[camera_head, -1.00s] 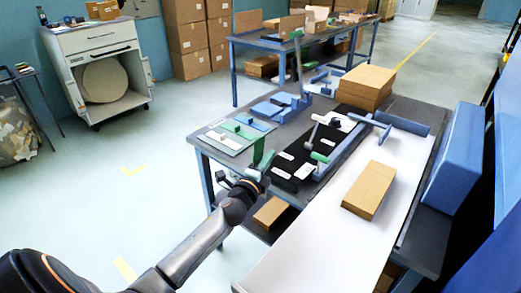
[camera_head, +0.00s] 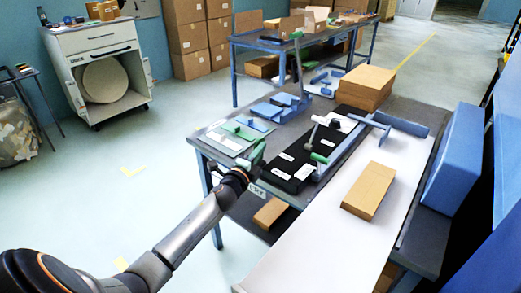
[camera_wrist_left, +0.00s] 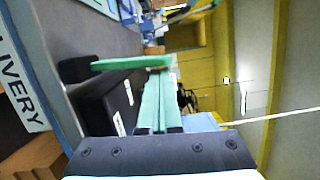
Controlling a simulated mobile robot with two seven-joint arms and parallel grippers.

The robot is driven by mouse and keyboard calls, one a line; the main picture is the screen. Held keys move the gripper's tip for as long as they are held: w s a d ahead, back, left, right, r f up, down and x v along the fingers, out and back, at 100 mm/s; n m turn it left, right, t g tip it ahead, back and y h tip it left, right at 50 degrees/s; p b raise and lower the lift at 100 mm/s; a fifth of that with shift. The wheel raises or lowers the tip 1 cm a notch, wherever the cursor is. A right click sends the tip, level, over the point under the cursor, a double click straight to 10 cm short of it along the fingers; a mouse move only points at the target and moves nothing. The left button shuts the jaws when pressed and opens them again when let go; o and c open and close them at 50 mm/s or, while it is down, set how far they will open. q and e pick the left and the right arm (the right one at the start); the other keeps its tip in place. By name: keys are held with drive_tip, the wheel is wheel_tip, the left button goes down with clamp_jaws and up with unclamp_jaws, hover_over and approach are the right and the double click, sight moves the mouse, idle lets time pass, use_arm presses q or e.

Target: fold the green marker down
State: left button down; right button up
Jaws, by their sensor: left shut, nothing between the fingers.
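The green marker shows in the left wrist view (camera_wrist_left: 122,63) as a flat green bar beside a black block. Its right end is close to my fingertips; I cannot tell if they touch. My left gripper (camera_head: 251,160) is at the near-left corner of the black tray (camera_head: 295,160). In the left wrist view (camera_wrist_left: 158,75) its two green fingers are together, with nothing between them. In the head view the green of marker and fingers runs together, so their border is unclear. My right gripper is out of view.
A green-ended lever (camera_head: 320,157) stands at the tray's right side. A cardboard box (camera_head: 369,190) rests on the white sheet (camera_head: 335,225). Stacked brown boxes (camera_head: 366,85) stand further back.

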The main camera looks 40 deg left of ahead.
use_arm(q)
drive_tip(key=shift+a+r+n, duration=0.15)
drive_tip(key=shift+a+n, duration=0.05)
drive_tip(key=shift+n, duration=0.1)
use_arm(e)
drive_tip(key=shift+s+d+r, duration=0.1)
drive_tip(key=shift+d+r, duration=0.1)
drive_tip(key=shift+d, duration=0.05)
